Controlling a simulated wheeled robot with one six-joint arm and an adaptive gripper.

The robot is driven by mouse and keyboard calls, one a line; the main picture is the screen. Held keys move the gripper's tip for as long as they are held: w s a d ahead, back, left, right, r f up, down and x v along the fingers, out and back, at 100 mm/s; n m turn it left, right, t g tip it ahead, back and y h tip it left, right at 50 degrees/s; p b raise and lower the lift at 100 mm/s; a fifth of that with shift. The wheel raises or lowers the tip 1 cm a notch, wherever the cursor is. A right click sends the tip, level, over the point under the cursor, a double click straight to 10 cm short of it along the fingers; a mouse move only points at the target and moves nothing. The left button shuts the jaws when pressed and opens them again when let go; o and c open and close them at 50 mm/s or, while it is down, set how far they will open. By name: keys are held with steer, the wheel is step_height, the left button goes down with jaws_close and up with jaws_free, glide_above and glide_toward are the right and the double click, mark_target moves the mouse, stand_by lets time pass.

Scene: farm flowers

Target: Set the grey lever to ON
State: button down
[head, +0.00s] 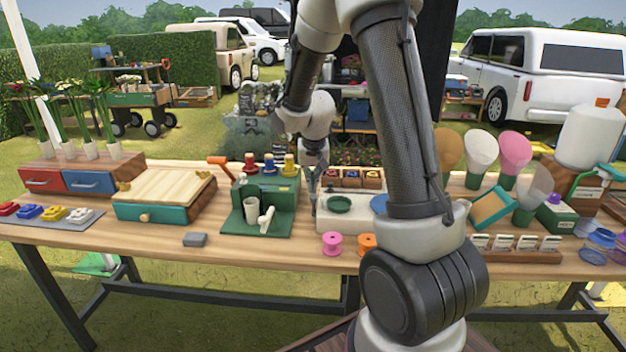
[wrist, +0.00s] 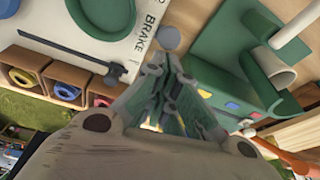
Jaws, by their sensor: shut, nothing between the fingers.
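A cream panel (wrist: 120,30) printed with the word BRAKE fills the upper middle of the wrist view. It also shows in the head view (head: 335,222) on the table. A round grey knob (wrist: 168,38) beside the word looks like the grey lever's end; any stem is hidden behind my fingers. My gripper (wrist: 170,62) is shut and empty, its tips just short of the knob in the picture; I cannot tell whether they touch. In the head view my gripper (head: 313,185) is over the panel's left end. I see no ON mark.
A dark bar (wrist: 75,55) lies along the panel's edge. A green stand (head: 268,205) with a cup is close on the left. Pink and orange spools (head: 332,243) stand in front of the panel. Wooden cubbies (wrist: 62,85) with coloured rings are behind it.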

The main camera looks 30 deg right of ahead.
steer(key=shift+w+r, duration=0.15)
steer(key=shift+r, duration=0.65)
steer(key=shift+d+r, duration=0.1)
